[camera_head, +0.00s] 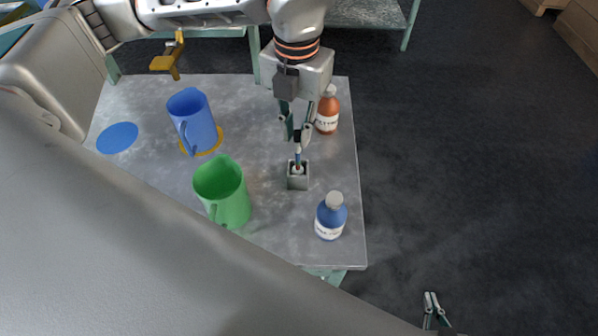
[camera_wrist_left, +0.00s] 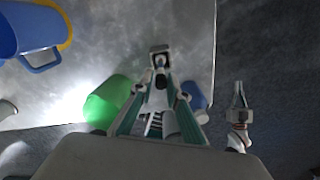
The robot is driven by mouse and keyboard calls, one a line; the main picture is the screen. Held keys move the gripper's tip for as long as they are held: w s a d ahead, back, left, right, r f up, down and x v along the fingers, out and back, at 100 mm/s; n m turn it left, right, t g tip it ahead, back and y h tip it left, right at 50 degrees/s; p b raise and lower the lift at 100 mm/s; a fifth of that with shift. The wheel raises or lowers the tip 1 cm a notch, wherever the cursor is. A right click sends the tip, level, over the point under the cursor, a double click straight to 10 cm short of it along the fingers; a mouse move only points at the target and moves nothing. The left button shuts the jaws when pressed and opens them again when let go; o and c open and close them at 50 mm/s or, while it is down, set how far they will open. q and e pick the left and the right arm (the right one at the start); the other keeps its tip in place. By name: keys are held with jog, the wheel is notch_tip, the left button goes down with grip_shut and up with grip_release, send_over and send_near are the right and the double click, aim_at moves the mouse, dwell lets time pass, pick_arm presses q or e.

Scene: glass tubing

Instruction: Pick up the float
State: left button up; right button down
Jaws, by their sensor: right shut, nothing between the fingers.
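The float (camera_head: 298,165) looks like a thin upright stem, bluish above with a red and white part lower down. Its lower end is in a small grey square holder (camera_head: 298,184) on the table. My left gripper (camera_head: 298,137) points down right above the holder, with its fingertips at the stem's top. I cannot tell whether they grip it. In the left wrist view the left fingers (camera_wrist_left: 160,88) converge toward the holder (camera_wrist_left: 160,50) and hide most of the float. My right gripper (camera_head: 431,300) is shut and empty beyond the table's near right corner; the left wrist view also shows it (camera_wrist_left: 239,92).
A green mug (camera_head: 222,192) stands left of the holder and a blue mug (camera_head: 192,120) farther back left. A blue bottle (camera_head: 331,217) is at front right, an orange-brown bottle (camera_head: 327,110) behind, close to my left gripper. A blue disc (camera_head: 117,138) lies at left.

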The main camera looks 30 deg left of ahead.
aim_at(298, 168)
pick_arm(q)
notch_tip(298, 168, down, 9)
jog(key=shift+d+f, duration=0.1)
grip_shut()
dwell(0.4)
